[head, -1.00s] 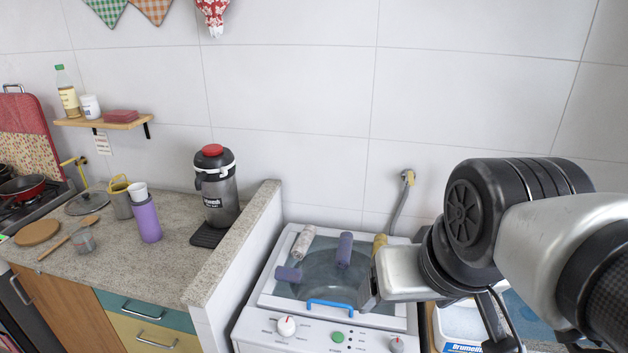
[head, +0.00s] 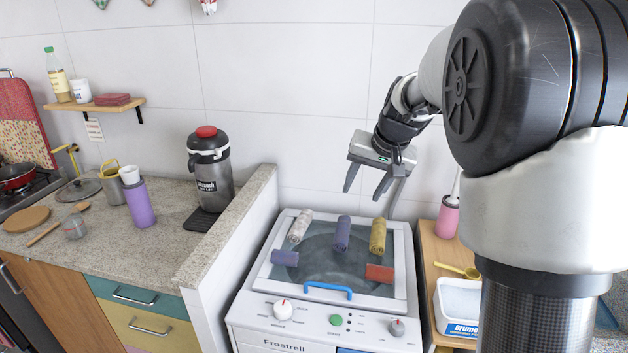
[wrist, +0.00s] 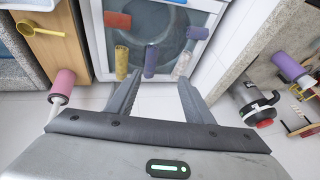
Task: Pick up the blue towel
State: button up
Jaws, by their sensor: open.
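Several rolled towels lie apart on the glass lid of a white top-loading washer (head: 262,292). Two look bluish-purple: one at the back middle (head: 343,233), also in the wrist view (wrist: 151,60), and a more purple one at the left (head: 285,258), also in the wrist view (wrist: 198,32). I cannot tell for sure which is the blue towel. My gripper (head: 369,199) is open and empty, above and behind the lid, fingers pointing down. In the wrist view its fingertips (wrist: 159,79) show just short of the back-row towels, with the back middle one ahead between them.
A white patterned towel (head: 300,226), a yellow towel (head: 378,236) and a red towel (head: 379,273) share the lid. A low counter wall (head: 232,225) borders the washer on the left.

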jog(key=b, duration=0.1)
send_near(343, 232)
jog(key=shift+m, duration=0.3)
jog(key=x, duration=0.4)
jog(key=shift+s+f, duration=0.15)
jog(key=shift+x, duration=3.1)
jog(key=c, duration=0.7)
